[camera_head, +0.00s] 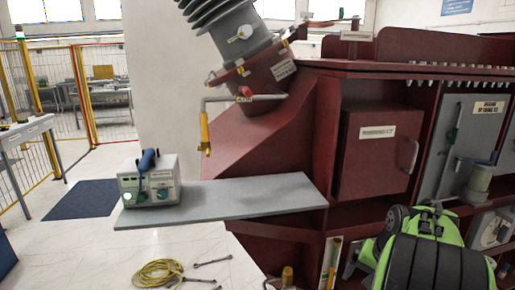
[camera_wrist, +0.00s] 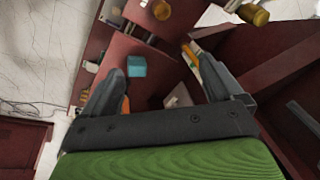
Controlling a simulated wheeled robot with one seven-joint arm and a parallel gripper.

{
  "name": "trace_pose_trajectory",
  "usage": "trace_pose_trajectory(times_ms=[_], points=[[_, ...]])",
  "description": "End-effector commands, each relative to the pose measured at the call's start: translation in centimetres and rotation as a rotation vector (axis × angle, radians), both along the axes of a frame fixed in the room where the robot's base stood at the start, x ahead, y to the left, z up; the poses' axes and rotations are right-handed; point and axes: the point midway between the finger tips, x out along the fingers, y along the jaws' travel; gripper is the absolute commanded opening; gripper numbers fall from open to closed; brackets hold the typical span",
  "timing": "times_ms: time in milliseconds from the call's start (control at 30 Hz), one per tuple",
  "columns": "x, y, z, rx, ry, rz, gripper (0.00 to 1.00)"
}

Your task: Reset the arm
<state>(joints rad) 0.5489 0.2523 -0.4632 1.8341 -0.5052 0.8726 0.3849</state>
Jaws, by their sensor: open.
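My gripper (camera_wrist: 160,65) shows in the wrist view, with its two grey fingers spread apart and nothing held between them. Beyond the fingers is dark red cabinet structure with shelves. A teal block (camera_wrist: 136,66) appears between the fingers in that view, apart from them. In the head view, my green and black arm (camera_head: 435,262) is at the lower right, in front of the red transformer (camera_head: 265,140). The gripper's fingers cannot be made out in the head view.
A grey shelf (camera_head: 255,197) juts left from the transformer and carries a grey device (camera_head: 162,188) with a blue handle. A yellow cable (camera_head: 158,273) and wrenches lie on the floor. A red cabinet door (camera_head: 372,170) is near my arm. Yellow-framed fencing (camera_head: 82,95) stands at left.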

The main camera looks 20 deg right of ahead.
Motion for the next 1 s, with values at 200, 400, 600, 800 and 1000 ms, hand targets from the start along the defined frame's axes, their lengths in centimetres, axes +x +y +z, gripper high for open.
trace_pose_trajectory(times_ms=[200,400,600,800,1000], points=[[-1.7,15.4,7.4,-0.085,-0.132,0.41,0.93],[-9.0,24.1,8.8,-0.246,-0.202,0.767,0.93],[-12.3,25.6,8.0,-0.34,-0.224,0.895,0.93],[-12.4,25.6,8.0,-0.343,-0.223,0.898,0.93],[-12.4,25.6,8.0,-0.343,-0.223,0.898,0.93]])
